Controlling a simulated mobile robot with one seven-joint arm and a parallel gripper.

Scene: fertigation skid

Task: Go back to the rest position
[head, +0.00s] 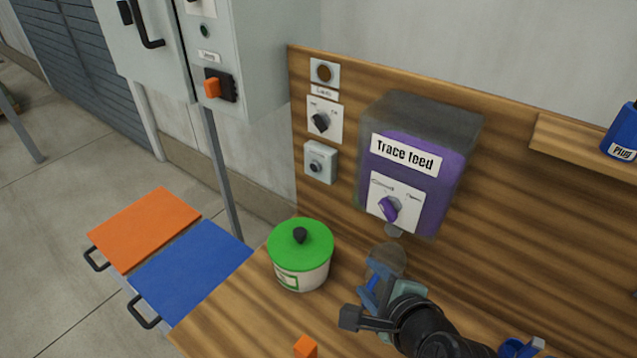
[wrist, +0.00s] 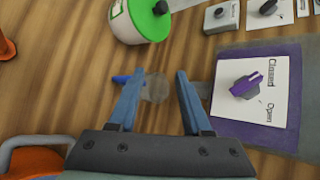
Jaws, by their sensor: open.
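My gripper (head: 372,292) is low over the wooden bench, in front of the purple Trace feed dispenser (head: 446,187). In the wrist view its two blue fingers (wrist: 158,80) are spread apart. A clear, greyish cup (head: 388,258) stands beneath the dispenser's outlet, and in the wrist view the cup (wrist: 156,88) shows between and beyond the fingers. I cannot tell whether the fingers touch it. The dispenser's purple knob (head: 389,207) sits on a white plate marked Closed and Open. Part of the cup is hidden by my gripper in the head view.
A green-lidded pot (head: 300,265) stands left of my gripper. An orange block (head: 306,347) is at the bench front. Orange (head: 145,228) and blue (head: 190,268) lids lie left. A blue Plug bottle (head: 622,135) stands on the right shelf. A grey cabinet (head: 248,50) hangs upper left.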

